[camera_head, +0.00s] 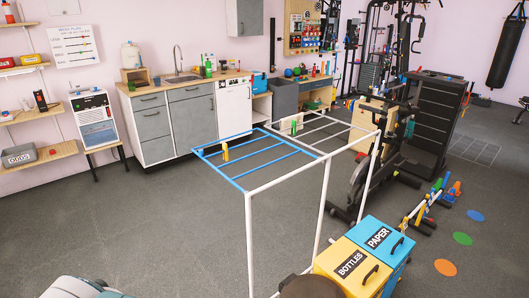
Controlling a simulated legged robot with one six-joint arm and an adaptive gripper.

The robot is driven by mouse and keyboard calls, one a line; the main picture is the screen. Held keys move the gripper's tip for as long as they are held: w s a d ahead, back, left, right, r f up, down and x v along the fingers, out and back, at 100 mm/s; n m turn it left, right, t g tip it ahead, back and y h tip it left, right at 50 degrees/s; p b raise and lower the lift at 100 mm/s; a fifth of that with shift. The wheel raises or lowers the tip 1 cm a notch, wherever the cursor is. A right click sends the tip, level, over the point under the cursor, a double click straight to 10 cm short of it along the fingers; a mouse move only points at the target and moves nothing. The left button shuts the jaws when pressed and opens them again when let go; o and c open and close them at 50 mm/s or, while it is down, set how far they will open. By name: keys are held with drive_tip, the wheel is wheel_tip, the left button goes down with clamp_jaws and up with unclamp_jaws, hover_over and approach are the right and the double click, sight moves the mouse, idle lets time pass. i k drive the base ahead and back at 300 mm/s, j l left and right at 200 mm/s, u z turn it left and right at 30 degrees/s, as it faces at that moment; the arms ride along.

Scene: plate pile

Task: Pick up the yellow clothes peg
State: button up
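A yellow clothes peg (225,152) stands upright on the blue part of a drying rack (248,188), at its left side. The rack has thin rails on tall white legs, with a blue-railed half on the left and a white-railed half on the right. The peg looks clipped on a blue rail, but it is too small to tell exactly. My gripper is not in view, and nothing is seen touching the peg.
Yellow BOTTLES (342,272) and blue PAPER (388,243) bins stand right of the rack. A dark rounded object (310,288) shows at the bottom edge. A pale cloth-like piece (290,123) hangs on the far rail. Grey floor (150,215) left of the rack is clear.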

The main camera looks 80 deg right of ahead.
sight(226, 155)
drive_tip(key=z, duration=2.25)
drive_tip(key=i+j+u, duration=0.1)
drive_tip(key=u, duration=0.8)
drive_tip(key=i, duration=1.5)
drive_tip(key=i+z, duration=0.2)
drive_tip(key=i, duration=0.4)
drive_tip(key=i+j+z, duration=0.2)
drive_tip(key=i, duration=0.4)
drive_tip(key=z, duration=1.45)
drive_tip(key=j, duration=0.1)
